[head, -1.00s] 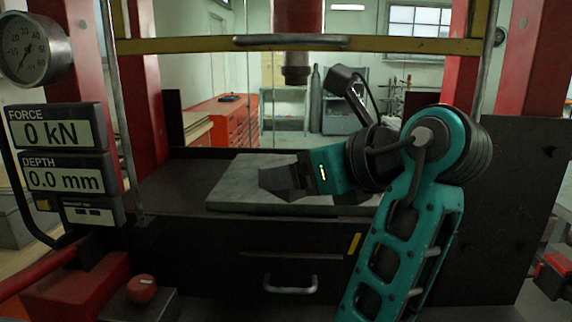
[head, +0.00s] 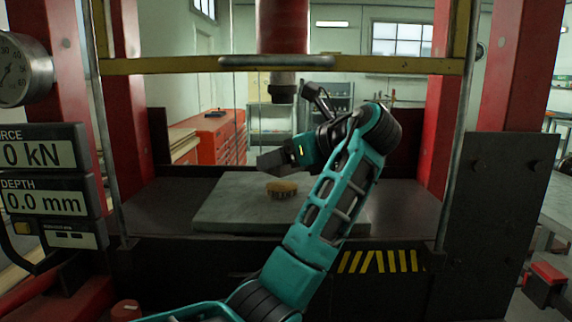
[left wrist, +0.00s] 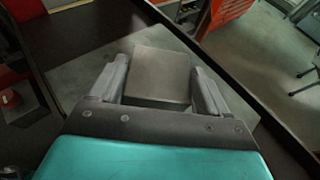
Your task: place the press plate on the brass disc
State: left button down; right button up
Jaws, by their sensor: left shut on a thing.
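The press plate (left wrist: 160,75) is a grey square block between the two fingers of my left gripper (left wrist: 160,88) in the left wrist view. In the head view, my left gripper (head: 276,159) is shut on this dark block above the grey slab. The brass disc (head: 282,186) is a small yellowish round piece with a dark lower side, lying on the slab (head: 230,208). The plate appears just above and behind the disc in the picture, apart from it. The disc does not show in the left wrist view. My right gripper is not in view.
The red press ram (head: 283,90) hangs over the slab. A yellow crossbar (head: 330,65) and upright rods frame the opening. Red columns stand on both sides. Gauge and displays (head: 45,170) are at the left. Bare slab surrounds the disc.

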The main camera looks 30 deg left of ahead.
aim_at(289, 169)
pick_arm(q)
jog(key=shift+w+a+r, duration=0.2)
jog(key=shift+w+a, duration=0.25)
jog(key=shift+w, duration=0.35)
jog(key=shift+f, duration=1.7)
jog(key=shift+f, duration=0.2)
grip_release()
jog(key=shift+f, duration=0.1)
jog(key=shift+d+r, duration=0.2)
jog(key=shift+d, duration=0.05)
jog(key=v, duration=1.1)
jog(key=shift+s+d+r, duration=0.1)
jog(key=shift+s+d, duration=0.1)
jog(key=shift+d, duration=0.1)
